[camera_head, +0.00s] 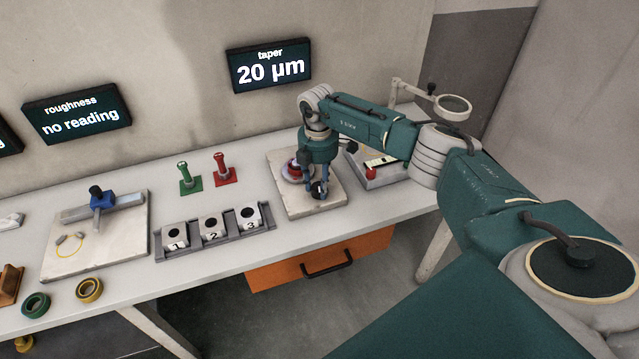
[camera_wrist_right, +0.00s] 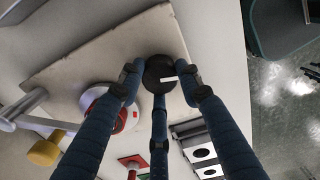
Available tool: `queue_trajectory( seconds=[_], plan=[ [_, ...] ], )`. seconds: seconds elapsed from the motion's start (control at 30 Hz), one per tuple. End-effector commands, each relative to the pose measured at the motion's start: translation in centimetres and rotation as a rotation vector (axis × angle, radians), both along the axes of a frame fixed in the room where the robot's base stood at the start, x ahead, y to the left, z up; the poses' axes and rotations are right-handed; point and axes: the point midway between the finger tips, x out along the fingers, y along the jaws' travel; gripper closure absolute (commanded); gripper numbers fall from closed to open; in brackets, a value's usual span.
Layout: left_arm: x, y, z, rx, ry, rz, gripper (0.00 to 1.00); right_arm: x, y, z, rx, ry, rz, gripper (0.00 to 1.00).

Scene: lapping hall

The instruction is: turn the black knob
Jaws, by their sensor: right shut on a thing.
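The black knob (camera_wrist_right: 160,74) sits on a pale stone plate (camera_head: 328,202) on the bench. It is round, with a white mark on its top. My right gripper (camera_wrist_right: 160,78) reaches down over it with its fingers around the knob, shut on it. In the head view my right gripper (camera_head: 317,188) partly hides the knob (camera_head: 320,190). A red and pale round part (camera_head: 291,171) stands on the same plate, just left of the gripper. My left gripper is in neither view.
Left of the plate is a grey rack (camera_head: 213,231) with blocks numbered 1, 2 and 3. Behind it stand a green plug gauge (camera_head: 188,179) and a red one (camera_head: 222,169). A display (camera_head: 268,65) reads taper 20 µm. A magnifier (camera_head: 453,104) stands at right.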

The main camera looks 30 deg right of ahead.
Motion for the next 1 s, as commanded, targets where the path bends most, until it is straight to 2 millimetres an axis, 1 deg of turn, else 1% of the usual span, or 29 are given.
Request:
queue_trajectory(
  seconds=[0.03, 0.1, 0.13, 0.2, 0.53, 0.67, 0.77, 1.0],
  plan=[
    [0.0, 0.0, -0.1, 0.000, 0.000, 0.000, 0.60, -0.3, 1.0, -0.4, 0.015, 0.009, 0.010, 0.92],
    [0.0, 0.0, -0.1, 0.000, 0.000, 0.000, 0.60, -0.3, 1.0, -0.4, 0.015, 0.009, 0.011, 0.92],
    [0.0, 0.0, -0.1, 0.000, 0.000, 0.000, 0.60, -0.3, 1.0, -0.4, 0.015, 0.009, 0.011, 0.60],
    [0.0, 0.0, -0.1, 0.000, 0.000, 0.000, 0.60, -0.2, 1.0, -0.4, 0.014, 0.007, 0.011, 0.47],
    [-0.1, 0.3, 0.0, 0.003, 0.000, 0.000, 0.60, 0.0, 0.5, -0.1, 0.009, 0.002, 0.005, 0.47],
    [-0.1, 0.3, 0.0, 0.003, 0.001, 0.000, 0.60, 0.0, 0.5, 0.8, 0.009, 0.001, 0.005, 0.47],
    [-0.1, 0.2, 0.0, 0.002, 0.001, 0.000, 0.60, 0.1, 0.5, 2.4, 0.010, -0.002, 0.007, 0.47],
    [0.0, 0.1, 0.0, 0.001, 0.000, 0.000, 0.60, 0.2, 0.7, 7.6, 0.009, -0.001, 0.009, 0.47]
  ],
)
